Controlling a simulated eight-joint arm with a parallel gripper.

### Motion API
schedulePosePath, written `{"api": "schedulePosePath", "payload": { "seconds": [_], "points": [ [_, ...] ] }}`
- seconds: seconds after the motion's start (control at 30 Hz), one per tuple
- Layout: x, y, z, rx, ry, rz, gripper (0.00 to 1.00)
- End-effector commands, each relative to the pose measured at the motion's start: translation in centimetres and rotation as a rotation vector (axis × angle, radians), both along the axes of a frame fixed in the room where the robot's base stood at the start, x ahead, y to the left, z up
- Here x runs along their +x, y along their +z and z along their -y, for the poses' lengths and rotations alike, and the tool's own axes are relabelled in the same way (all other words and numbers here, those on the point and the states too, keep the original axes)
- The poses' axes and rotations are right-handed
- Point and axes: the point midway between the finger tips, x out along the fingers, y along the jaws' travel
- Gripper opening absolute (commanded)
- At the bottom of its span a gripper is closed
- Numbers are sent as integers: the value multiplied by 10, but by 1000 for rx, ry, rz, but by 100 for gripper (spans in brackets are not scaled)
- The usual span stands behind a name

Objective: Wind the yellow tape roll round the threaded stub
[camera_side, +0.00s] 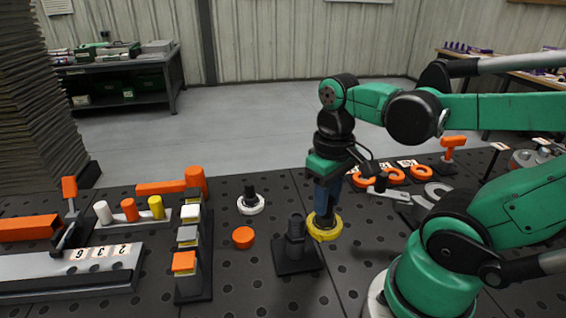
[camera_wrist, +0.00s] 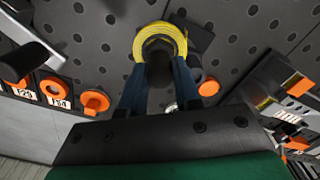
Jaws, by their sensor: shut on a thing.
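The yellow tape roll (camera_side: 326,236) is at the lower end of my gripper (camera_side: 325,208), just right of the threaded stub (camera_side: 295,238) in the side view. My gripper points down and is shut on the roll. In the wrist view the yellow roll (camera_wrist: 161,30) shows as a ring at the tips of my two blue fingers (camera_wrist: 160,75), with a dark core in its middle. The dark stub stands upright on a square black base plate (camera_side: 297,262), apart from the roll. I cannot tell whether the roll touches the bench or hangs slightly above it.
An orange disc (camera_side: 243,237) and a white ring with a dark post (camera_side: 251,203) lie left of the stub. Blocks (camera_side: 186,262) stand further left. Orange rings (camera_side: 393,175) and a grey horseshoe-shaped part (camera_side: 438,191) lie behind, right. The perforated bench in front is clear.

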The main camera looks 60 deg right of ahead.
Motion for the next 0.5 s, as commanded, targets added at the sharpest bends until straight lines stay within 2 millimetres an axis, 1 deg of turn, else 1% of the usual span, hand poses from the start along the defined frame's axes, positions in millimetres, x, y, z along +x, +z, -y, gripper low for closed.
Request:
{"api": "schedulePosePath", "payload": {
  "seconds": [0.23, 0.5],
  "points": [
    [-6, 0, -11, 0, 3, 0, 0],
    [-8, 0, -20, 0, 4, 0, 0]
  ]
}}
